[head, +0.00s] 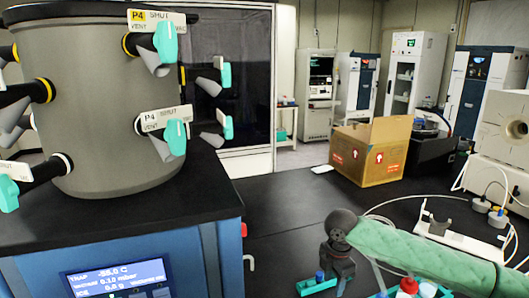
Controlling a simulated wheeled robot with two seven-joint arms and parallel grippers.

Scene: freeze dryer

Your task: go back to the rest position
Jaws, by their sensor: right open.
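My right arm comes in from the lower right in a green sleeve. My right gripper (338,272) points down at its end, dark and open, above the black bench. It is beside a small teal holder (316,287) with a blue-topped item; whether they touch I cannot tell. The fingertips are near the lower picture edge and hard to make out. I see nothing held in it. My left gripper is not in view. The freeze dryer's grey drum (95,110) stands at the left, with teal-handled valves and tags reading P4 SHUT.
The freeze dryer's blue base (205,255) has a lit display (120,280). An open cardboard box (368,155) stands on the black bench (285,215). Red and white caps (408,285) lie below my right forearm. Cables and a white stand (455,235) are at the right. The middle bench is clear.

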